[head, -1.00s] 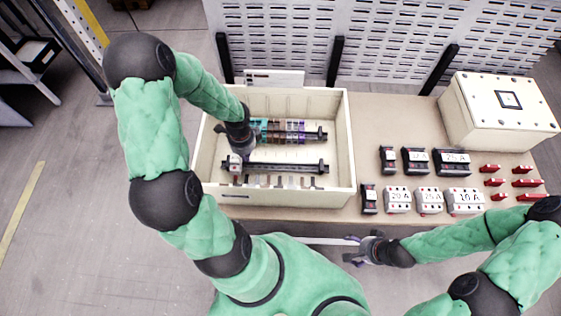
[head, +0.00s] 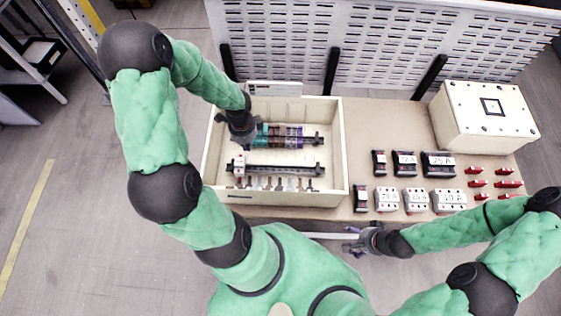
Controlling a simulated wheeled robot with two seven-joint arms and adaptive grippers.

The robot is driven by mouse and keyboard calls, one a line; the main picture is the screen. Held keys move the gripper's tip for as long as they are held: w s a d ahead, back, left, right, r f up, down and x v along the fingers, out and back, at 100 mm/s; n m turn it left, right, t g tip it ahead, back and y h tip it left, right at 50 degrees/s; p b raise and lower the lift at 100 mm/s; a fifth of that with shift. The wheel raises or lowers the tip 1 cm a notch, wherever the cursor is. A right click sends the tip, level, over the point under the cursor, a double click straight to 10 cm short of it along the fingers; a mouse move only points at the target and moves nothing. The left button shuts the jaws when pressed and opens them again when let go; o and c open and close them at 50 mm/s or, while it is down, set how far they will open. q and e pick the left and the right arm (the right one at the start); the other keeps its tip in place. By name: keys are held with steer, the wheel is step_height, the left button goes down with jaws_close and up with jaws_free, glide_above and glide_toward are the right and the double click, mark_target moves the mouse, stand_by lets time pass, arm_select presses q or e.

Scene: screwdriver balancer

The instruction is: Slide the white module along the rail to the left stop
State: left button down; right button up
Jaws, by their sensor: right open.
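The white module (head: 239,165) sits at the left end of the lower dark rail (head: 285,169) inside the open cream box (head: 343,150). My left gripper (head: 241,146) points down just behind the module. Its fingers are small and dark, so I cannot tell whether they are open or shut. A gap seems to show between its tip and the module. The left stop is too small to make out apart from the module. My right gripper (head: 352,240) is open and empty in front of the bench's front edge.
A second rail with coloured terminals (head: 285,136) lies behind, in the same box. Labelled breakers (head: 404,163) and red parts (head: 508,184) lie right of the box on the bench (head: 385,118). A closed cream box (head: 487,118) stands at the back right.

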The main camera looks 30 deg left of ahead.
step_height(320, 180, up, 7)
steer(key=p, duration=0.6)
stand_by(1.4)
